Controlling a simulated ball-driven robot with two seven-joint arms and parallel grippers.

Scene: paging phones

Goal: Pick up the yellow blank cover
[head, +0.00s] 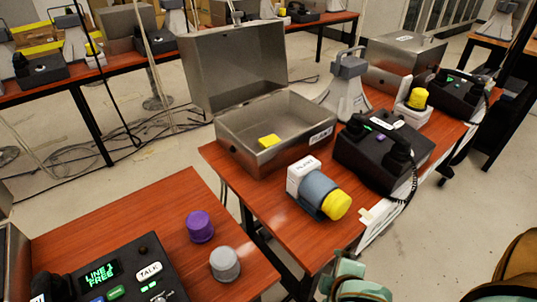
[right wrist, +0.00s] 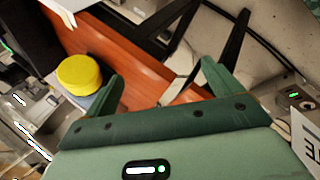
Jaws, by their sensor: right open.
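A yellow round cover (head: 336,205) caps the end of a blue-grey cylinder (head: 314,190), which lies on its side on a white labelled base on the red-brown table. In the right wrist view the yellow cover (right wrist: 79,75) is at left, just outside the left finger. A flat yellow piece (head: 269,140) lies inside the open metal box (head: 262,166). I cannot tell which yellow piece is the blank cover. My right gripper (head: 345,262) is at the table's front edge, below the yellow cover, open and apart from it. It is empty in the right wrist view (right wrist: 162,82). My left gripper is out of view.
A purple cap (head: 200,226) and a grey cap (head: 225,263) stand on the near table beside a black phone (head: 125,275). Another black phone (head: 383,146) with a coiled cord stands right of the metal box. A grey horn (head: 347,88) is behind.

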